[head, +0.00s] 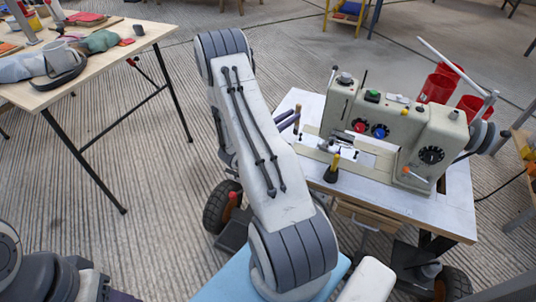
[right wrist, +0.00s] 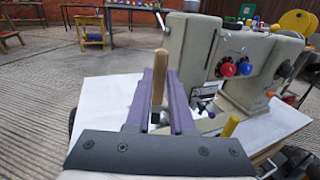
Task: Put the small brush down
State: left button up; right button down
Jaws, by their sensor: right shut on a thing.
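My right gripper (right wrist: 160,100) has purple fingers and is shut on the small brush (right wrist: 159,76), whose wooden handle stands upright between them. In the head view the brush handle (head: 297,117) rises above the fingertips of my right gripper (head: 290,122), at the left part of the white table (head: 447,212). The brush's lower end is hidden, so I cannot tell whether it touches the tabletop. My right arm covers part of the gripper. My left gripper is not in view.
A beige sewing machine (head: 390,133) fills most of the white table. A yellow-and-black tool (head: 332,171) stands in front of it. Red containers (head: 436,88) are behind. A wooden table (head: 140,36) with cloth and other items stands at the far left.

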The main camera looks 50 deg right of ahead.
jog(key=shift+w+a+f+b, duration=0.2)
jog(key=shift+w+f+b, duration=1.25)
jog(key=shift+w+f, duration=1.25)
jog(key=shift+w+a+f+b, duration=0.2)
jog(key=shift+w+f+b, duration=1.25)
jog(key=shift+w+f, duration=1.25)
jog(key=shift+s+f, duration=0.2)
jog(key=shift+f, duration=0.05)
jog(key=shift+f, duration=0.15)
jog(key=c, duration=0.8)
grip_release()
